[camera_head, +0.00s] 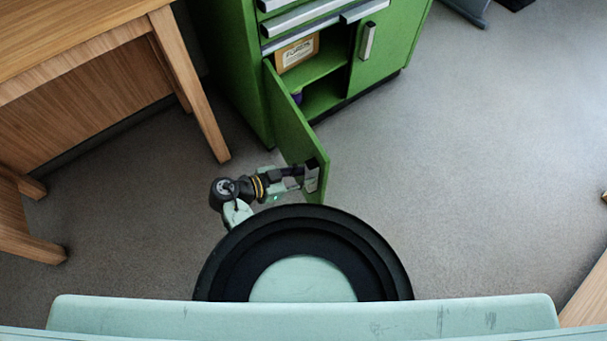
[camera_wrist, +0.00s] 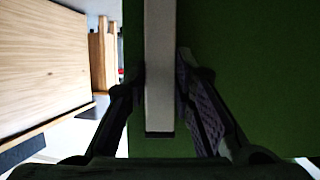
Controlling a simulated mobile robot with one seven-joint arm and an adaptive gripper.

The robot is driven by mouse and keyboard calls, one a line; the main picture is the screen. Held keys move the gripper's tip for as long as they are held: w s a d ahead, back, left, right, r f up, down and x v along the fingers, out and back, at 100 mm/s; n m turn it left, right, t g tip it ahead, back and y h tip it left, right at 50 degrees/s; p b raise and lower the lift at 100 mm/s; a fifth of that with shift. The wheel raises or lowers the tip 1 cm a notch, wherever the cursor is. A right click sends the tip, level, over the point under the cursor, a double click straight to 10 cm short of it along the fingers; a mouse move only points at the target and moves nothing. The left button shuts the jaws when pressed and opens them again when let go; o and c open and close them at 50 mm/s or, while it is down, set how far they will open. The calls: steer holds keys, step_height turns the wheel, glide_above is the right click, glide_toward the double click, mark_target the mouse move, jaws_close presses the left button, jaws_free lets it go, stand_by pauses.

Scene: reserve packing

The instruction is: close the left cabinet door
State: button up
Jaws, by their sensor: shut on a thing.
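The green cabinet (camera_head: 340,50) stands at the top middle of the head view. Its left door (camera_head: 293,130) is swung wide open toward me, and its free edge is near my base. The right door (camera_head: 378,45) is shut. My gripper (camera_head: 308,178) is at the left door's outer end, at its handle. In the wrist view, the two fingers of my gripper (camera_wrist: 160,105) sit on either side of the pale bar handle (camera_wrist: 160,60) and are shut on it. The green door panel (camera_wrist: 240,60) fills the area behind the handle.
Inside the cabinet are a box with a label (camera_head: 297,52) on the upper shelf and a purple item (camera_head: 297,97) below, partly hidden by the door. A wooden table (camera_head: 80,50) stands at the left. The floor (camera_head: 450,150) at the right is clear.

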jaws_close()
steer(key=shift+w, duration=0.1)
